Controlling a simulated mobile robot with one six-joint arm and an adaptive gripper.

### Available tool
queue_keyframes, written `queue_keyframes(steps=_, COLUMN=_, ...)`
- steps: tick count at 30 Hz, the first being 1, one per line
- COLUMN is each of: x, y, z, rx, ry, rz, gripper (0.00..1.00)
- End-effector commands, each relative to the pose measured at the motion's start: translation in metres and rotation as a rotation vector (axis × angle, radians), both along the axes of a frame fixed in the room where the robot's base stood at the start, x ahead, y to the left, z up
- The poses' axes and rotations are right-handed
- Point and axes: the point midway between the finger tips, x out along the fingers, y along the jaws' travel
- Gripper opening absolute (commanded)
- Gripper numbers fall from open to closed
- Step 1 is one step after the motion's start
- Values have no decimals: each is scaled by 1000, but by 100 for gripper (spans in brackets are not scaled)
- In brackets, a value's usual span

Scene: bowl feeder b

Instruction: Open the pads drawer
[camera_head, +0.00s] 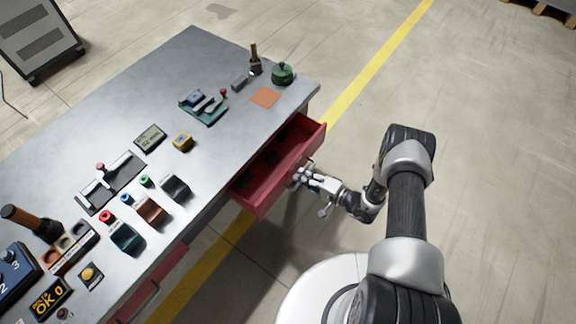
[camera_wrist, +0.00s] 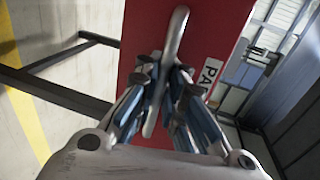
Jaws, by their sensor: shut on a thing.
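The pads drawer (camera_head: 265,185) is a red drawer under the right end of the grey workbench. It stands pulled out from the bench, and its dark inside shows. In the wrist view its red front (camera_wrist: 203,35) carries a white label that reads "PA" before it is cut off. My gripper (camera_head: 300,176) is at the drawer front. In the wrist view the fingers (camera_wrist: 163,85) are shut on the grey metal drawer handle (camera_wrist: 176,40), which runs between them. Dark items lie inside the drawer, too small to make out.
The workbench top (camera_head: 235,60) holds several fixtures, buttons, bins and a green round pot (camera_head: 283,73). A second red drawer (camera_head: 150,285) is at the bench's near left. The floor right of the bench is clear, with a yellow line (camera_head: 375,65) across it.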

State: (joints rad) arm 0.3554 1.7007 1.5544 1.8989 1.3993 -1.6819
Motion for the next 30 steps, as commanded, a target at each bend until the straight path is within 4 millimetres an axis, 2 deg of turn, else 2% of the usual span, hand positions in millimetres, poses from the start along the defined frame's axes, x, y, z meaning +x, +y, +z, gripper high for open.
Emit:
queue_keyframes(steps=3, x=-14, y=-21, z=2, rx=3, ry=-2, rz=-7, gripper=0)
queue_keyframes(steps=12, x=-36, y=-49, z=2, rx=2, ry=-4, rz=-3, gripper=0)
queue_keyframes(steps=27, x=-40, y=-54, z=2, rx=2, ry=-6, rz=-1, gripper=0)
queue_keyframes(steps=28, x=-39, y=-54, z=2, rx=2, ry=-6, rz=-1, gripper=9)
queue_keyframes(steps=30, x=-40, y=-54, z=2, rx=2, ry=-6, rz=-1, gripper=14)
